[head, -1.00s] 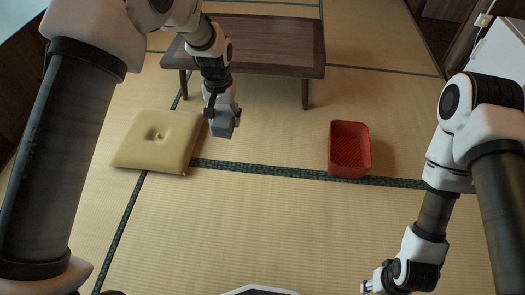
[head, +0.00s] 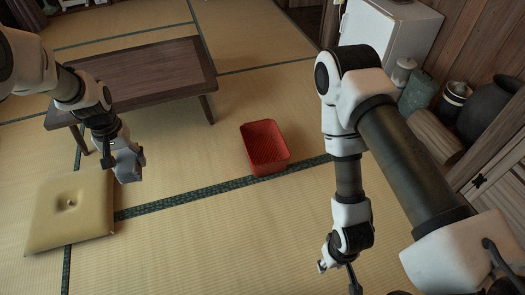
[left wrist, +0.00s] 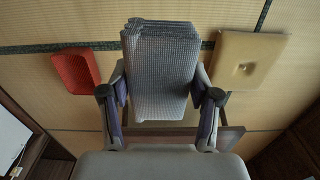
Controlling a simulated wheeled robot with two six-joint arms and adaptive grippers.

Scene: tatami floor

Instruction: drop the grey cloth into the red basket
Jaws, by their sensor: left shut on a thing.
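The grey cloth (left wrist: 160,70) is a folded, checked bundle that fills the middle of the left wrist view. My left gripper (head: 127,165) is shut on it, with one finger on each side of the cloth; in the left wrist view the gripper (left wrist: 160,100) shows below it. In the head view the cloth (head: 130,166) hangs from the gripper above the floor, right of the cushion. The red basket (head: 264,148) stands on the tatami, to the right of the held cloth; it also shows in the left wrist view (left wrist: 76,74). My right gripper (head: 322,266) is low in front, its fingers too small to read.
A yellow cushion (head: 70,208) lies at the left. A low dark wooden table (head: 140,72) stands behind the left gripper. A white cabinet (head: 385,30), jars and a dark pot (head: 487,108) line the right wall. Tatami between cushion and basket is clear.

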